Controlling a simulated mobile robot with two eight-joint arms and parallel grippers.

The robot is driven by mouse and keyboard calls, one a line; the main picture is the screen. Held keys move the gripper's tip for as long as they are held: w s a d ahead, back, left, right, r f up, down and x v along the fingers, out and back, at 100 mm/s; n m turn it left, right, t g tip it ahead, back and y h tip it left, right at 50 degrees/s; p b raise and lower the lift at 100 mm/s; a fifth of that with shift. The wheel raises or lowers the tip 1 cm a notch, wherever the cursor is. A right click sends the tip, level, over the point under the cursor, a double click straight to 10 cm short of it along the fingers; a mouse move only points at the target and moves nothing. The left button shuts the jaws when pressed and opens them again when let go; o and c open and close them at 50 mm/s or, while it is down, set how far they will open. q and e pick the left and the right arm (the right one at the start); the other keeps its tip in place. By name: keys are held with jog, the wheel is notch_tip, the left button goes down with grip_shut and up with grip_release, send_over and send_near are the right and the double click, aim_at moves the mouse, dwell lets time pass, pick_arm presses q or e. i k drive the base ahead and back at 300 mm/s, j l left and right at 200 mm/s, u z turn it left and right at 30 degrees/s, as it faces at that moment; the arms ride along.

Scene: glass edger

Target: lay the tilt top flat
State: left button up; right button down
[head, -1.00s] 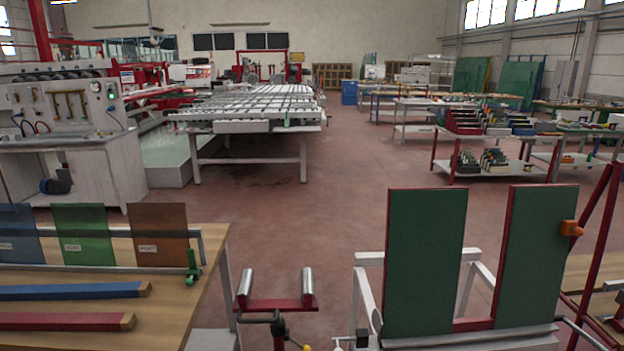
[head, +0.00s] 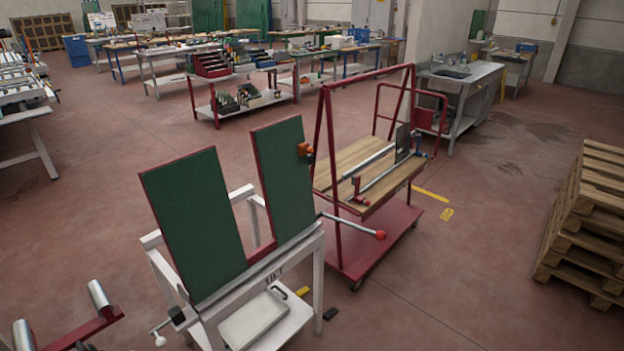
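The tilt top is two dark green panels with red edges, a left panel (head: 193,222) and a right panel (head: 284,178). Both stand steeply tilted, close to upright, on a white frame (head: 318,268). An orange piece (head: 304,149) sits at the right panel's right edge. A grey bar with a red knob (head: 380,234) sticks out to the right of the frame. A crank-like rod with a pale knob (head: 160,340) is at the lower left of the frame. Neither of my grippers is in view.
A red trolley (head: 386,234) with a wooden deck stands close to the right of the tilt top. A roller stand (head: 97,316) is at the lower left. Stacked pallets (head: 590,220) are at the right. Floor between trolley and pallets is clear.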

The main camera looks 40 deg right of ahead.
aim_at(187, 195)
jog(key=i+l, duration=0.1)
jog(key=l, duration=0.55)
jog(key=i+l, duration=0.1)
jog(key=l, duration=0.5)
jog(key=i+l, duration=0.1)
jog(key=l, duration=0.55)
jog(key=i+l, duration=0.1)
jog(key=l, duration=0.5)
jog(key=i+l, duration=0.1)
jog(key=l, duration=0.55)
jog(key=i+l, duration=0.1)
jog(key=l, duration=0.3)
jog(key=i+l, duration=0.15)
jog(key=l, duration=0.2)
jog(key=i+u, duration=0.1)
jog(key=k+j, duration=0.2)
jog(key=k, duration=0.3)
